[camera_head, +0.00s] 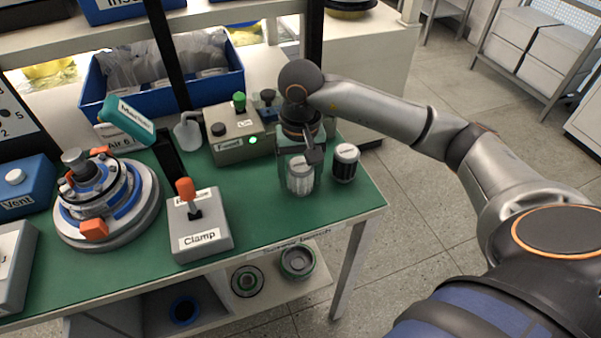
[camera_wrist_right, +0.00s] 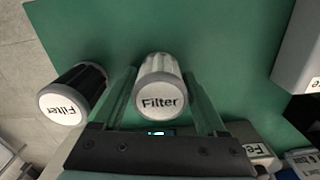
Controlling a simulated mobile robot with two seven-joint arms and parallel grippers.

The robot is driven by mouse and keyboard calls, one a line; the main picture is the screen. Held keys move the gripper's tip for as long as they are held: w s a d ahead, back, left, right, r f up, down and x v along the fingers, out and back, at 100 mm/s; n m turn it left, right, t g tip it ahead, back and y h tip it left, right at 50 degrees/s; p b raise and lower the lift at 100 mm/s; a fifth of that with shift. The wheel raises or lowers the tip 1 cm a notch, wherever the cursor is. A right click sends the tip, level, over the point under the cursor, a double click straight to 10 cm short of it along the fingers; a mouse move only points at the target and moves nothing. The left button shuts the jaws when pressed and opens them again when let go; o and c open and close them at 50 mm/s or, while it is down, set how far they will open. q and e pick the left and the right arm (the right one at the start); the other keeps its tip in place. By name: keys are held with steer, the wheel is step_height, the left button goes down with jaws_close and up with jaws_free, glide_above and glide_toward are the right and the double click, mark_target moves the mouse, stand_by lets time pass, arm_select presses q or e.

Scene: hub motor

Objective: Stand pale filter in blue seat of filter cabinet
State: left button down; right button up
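The pale filter (camera_head: 300,177) stands upright near the right end of the green table. Its white top, lettered "Filter", faces the right wrist camera (camera_wrist_right: 161,100). My right gripper (camera_head: 300,165) reaches down over it, with one finger on each side. In the right wrist view the fingers (camera_wrist_right: 160,88) look open, with narrow gaps beside the filter. Below the tabletop is an open cabinet-like space. A blue ring (camera_head: 185,310), possibly the blue seat, sits in its dark left part. My left gripper is not in view.
A dark filter (camera_head: 345,163) stands close to the right of the pale one. A control box (camera_head: 238,135) with a lit green light is behind left. The Clamp box (camera_head: 201,232) and a round hub assembly (camera_head: 105,200) stand left. Two rings (camera_head: 297,262) (camera_head: 247,281) lie below the table.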

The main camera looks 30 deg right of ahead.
steer(key=shift+o, duration=1.2)
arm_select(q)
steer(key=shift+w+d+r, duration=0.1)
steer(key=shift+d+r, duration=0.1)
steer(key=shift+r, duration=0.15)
arm_select(e)
steer(key=shift+r, duration=0.1)
